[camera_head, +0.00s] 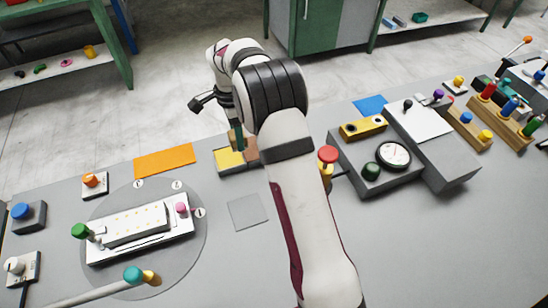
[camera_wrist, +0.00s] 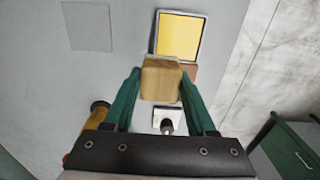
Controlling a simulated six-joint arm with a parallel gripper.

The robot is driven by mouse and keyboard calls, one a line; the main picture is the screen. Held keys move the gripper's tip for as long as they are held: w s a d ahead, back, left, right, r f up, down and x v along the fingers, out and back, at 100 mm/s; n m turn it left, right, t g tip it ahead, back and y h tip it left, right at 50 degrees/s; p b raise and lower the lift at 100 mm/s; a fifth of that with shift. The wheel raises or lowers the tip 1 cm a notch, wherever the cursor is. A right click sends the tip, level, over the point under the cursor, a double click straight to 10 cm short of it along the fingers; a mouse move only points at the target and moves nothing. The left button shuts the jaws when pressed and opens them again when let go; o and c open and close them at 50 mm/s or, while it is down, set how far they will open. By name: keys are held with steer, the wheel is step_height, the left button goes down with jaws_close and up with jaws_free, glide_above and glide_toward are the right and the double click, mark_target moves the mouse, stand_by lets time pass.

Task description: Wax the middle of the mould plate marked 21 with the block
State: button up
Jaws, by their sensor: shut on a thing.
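My gripper (camera_wrist: 160,76) has green fingers shut on a tan wooden block (camera_wrist: 161,84). In the head view, the gripper (camera_head: 238,138) is partly hidden by my arm, at a framed yellow pad (camera_head: 228,159). In the wrist view, the block overlaps the lower edge of the yellow pad (camera_wrist: 179,36); I cannot tell whether they touch. A brown patch (camera_wrist: 190,70) adjoins the pad. In the head view, a long white plate with gold dots (camera_head: 140,226) lies on a round grey disc (camera_head: 190,258) at left. I cannot read any number 21.
An orange mat (camera_head: 165,162) and a grey square (camera_head: 244,212) lie flat near the disc. Green (camera_head: 80,230), pink (camera_head: 181,208) and teal (camera_head: 133,275) knobs stand around the plate. A grey gauge box (camera_head: 375,180) with a red knob (camera_head: 327,154) stands right of my arm.

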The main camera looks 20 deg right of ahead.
steer(key=w+a, duration=0.3)
glide_above(229, 157)
steer(key=shift+f, duration=3.4)
steer(key=shift+f, duration=0.55)
step_height(229, 157, up, 7)
